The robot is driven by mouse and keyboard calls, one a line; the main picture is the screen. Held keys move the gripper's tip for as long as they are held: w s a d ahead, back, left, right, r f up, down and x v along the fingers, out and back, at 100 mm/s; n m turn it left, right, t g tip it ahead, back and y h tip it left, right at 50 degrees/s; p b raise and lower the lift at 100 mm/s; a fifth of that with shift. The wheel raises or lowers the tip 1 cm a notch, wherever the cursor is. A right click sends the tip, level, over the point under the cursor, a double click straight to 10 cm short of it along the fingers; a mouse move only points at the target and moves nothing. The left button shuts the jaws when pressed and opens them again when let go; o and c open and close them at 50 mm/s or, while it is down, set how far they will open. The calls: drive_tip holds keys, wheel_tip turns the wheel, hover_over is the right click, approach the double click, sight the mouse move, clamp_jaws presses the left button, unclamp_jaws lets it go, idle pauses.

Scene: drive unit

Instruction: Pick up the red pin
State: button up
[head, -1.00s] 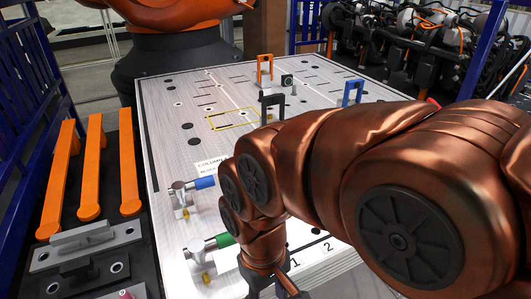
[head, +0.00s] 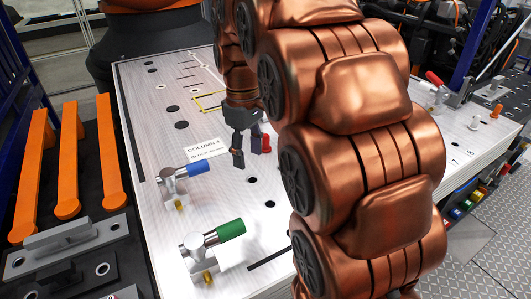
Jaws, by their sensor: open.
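A small upright red pin (head: 266,142) stands on the white perforated plate (head: 222,215), near the middle of the head view. My gripper (head: 246,151) points down at the plate, just left of the pin in the picture. Its dark fingers are apart and nothing shows between them. The pin appears just right of the right finger; I cannot tell whether they touch. My copper arm covers much of the plate right of the pin.
Clamps with a blue handle (head: 196,168) and a green handle (head: 231,229) stand at the plate's left side. A red-handled clamp (head: 434,79) stands at the right. Orange bars (head: 70,155) lie left of the plate. A paper label (head: 205,149) lies left of my gripper.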

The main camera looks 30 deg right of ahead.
drive_tip(key=w+d+f+n+b, duration=0.1)
drive_tip(key=w+d+n+b, duration=0.15)
drive_tip(key=w+d, duration=0.55)
drive_tip(key=n+b, duration=0.3)
hover_over(266, 135)
wheel_tip(266, 135, down, 3)
drive_tip(key=shift+s+t, duration=0.1)
drive_tip(key=shift+t, duration=0.3)
drive_tip(key=shift+f, duration=1.35)
drive_tip(key=shift+f, duration=0.15)
drive_tip(key=shift+w+f+p, duration=0.2)
drive_tip(key=shift+f+p, duration=0.8)
drive_tip(key=shift+f, duration=1.4)
drive_tip(key=shift+c, duration=0.4)
clamp_jaws()
